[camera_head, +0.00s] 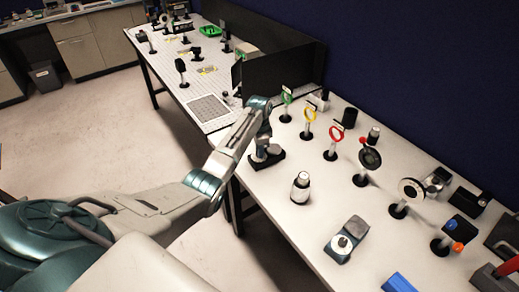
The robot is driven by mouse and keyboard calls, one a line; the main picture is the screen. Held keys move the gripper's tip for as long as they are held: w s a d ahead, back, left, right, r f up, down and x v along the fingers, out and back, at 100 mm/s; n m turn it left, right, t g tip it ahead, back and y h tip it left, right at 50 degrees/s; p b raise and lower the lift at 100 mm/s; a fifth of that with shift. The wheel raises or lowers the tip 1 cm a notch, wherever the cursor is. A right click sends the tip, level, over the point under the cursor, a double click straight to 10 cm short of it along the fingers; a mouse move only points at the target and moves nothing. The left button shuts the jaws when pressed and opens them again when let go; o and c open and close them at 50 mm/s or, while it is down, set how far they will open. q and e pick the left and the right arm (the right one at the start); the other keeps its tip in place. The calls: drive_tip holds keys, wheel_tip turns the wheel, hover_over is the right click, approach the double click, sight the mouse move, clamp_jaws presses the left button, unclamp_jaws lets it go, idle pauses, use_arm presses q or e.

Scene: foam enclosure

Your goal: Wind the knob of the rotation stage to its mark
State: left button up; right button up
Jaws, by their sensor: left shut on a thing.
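My left arm comes in from the left, bends over the table edge and points down. Its gripper (263,147) is shut at a small dark-based device (273,160) near the table's front edge. The gripper hides the top of this device, so its knob and any mark do not show. I take it to be the rotation stage, but the picture is too small to be sure. A grey block with a round dial (341,243) stands apart, nearer the front. My right gripper is not in view.
The white table (310,218) holds ring mounts in green (286,97), yellow (309,114) and red (334,134). A white and dark cylinder (300,188) stands to the gripper's right. A black screen (285,75) stands behind. A blue block (397,283) lies in front.

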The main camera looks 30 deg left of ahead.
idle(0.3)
use_arm(q)
drive_tip(key=o, duration=1)
wheel_tip(320, 180, up, 11)
drive_tip(key=b, duration=0.4)
drive_tip(key=shift+f, duration=0.15)
